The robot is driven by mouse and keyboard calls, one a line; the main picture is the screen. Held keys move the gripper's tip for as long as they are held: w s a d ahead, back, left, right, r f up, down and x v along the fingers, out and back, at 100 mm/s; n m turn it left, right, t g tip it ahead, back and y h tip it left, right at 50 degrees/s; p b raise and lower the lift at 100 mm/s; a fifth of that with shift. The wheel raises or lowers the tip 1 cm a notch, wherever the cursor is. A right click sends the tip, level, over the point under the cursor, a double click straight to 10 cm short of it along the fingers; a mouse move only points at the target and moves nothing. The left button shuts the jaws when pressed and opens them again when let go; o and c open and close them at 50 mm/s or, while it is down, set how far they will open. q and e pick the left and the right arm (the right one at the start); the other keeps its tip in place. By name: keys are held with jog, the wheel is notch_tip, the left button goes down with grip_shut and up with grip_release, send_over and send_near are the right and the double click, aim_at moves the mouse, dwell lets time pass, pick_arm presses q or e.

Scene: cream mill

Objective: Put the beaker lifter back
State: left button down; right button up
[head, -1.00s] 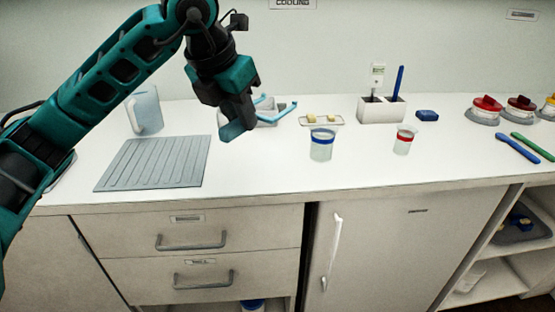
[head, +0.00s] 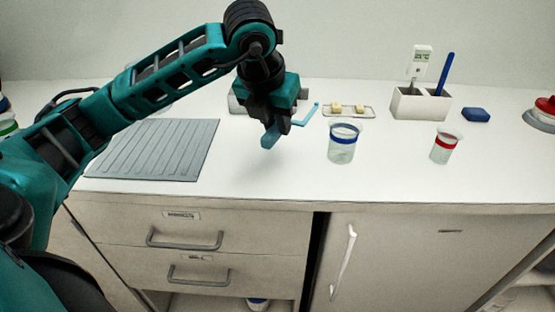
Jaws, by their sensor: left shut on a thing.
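My left gripper (head: 268,128) is in the middle of the head view, pointing down over the counter. It is shut on a light blue piece (head: 269,138), which I take to be the beaker lifter; the fingers hide much of it. Another light blue bar with a bent end (head: 307,115) shows just right of the gripper. I cannot tell whether it joins the held piece. A grey holder (head: 237,103) stands behind the gripper and is mostly hidden by it. My right gripper is not in view.
A blue-banded beaker (head: 341,147) and a red-banded beaker (head: 444,150) stand to the right. Behind them are a wire rack (head: 368,112), a white caddy (head: 419,105) and a blue block (head: 476,115). A grey ribbed mat (head: 155,150) lies left. The counter's front middle is clear.

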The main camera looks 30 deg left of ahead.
aim_at(280, 168)
pick_arm(q)
notch_tip(280, 168, down, 4)
jog(key=shift+r, duration=0.2)
jog(key=shift+f, duration=0.9)
notch_tip(280, 168, down, 4)
jog(key=shift+r, duration=0.25)
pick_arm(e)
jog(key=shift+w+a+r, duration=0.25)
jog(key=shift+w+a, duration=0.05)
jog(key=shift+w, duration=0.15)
pick_arm(q)
jog(key=shift+b, duration=0.3)
jog(key=shift+f, duration=0.15)
jog(key=c, duration=1)
grip_release()
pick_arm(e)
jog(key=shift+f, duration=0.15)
